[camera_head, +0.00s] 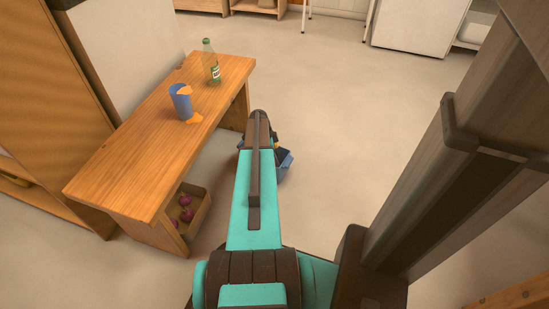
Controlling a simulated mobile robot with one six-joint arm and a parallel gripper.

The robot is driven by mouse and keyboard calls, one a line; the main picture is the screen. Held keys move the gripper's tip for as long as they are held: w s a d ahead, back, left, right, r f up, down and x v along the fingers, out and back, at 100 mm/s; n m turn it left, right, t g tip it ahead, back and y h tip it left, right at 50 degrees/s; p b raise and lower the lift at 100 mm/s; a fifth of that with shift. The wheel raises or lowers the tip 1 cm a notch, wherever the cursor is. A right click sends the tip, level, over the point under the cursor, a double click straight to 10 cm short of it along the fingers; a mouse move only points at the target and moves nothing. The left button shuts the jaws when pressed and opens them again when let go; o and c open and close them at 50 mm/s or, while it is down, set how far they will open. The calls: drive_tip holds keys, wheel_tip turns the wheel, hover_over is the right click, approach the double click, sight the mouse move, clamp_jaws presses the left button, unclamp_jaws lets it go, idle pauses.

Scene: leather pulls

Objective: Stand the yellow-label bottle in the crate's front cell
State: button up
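I cannot make out a yellow-label bottle. A green glass bottle (212,68) with a whitish-green label stands upright at the far end of the wooden bench (125,160). My arm reaches forward past the right side of the bench.
A blue cup (181,103) with orange pieces beside it stands on the bench. A cardboard box (202,213) with dark red round items sits under the bench. A wooden cabinet (50,110) stands at left. The floor (350,130) to the right of the bench is open.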

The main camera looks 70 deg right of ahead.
drive_tip(key=shift+f, duration=0.15)
drive_tip(key=o, duration=1.4)
drive_tip(key=shift+c, duration=0.2)
drive_tip(key=p+v, duration=0.4)
drive_tip(key=v, duration=0.8)
drive_tip(key=shift+s+a, duration=0.1)
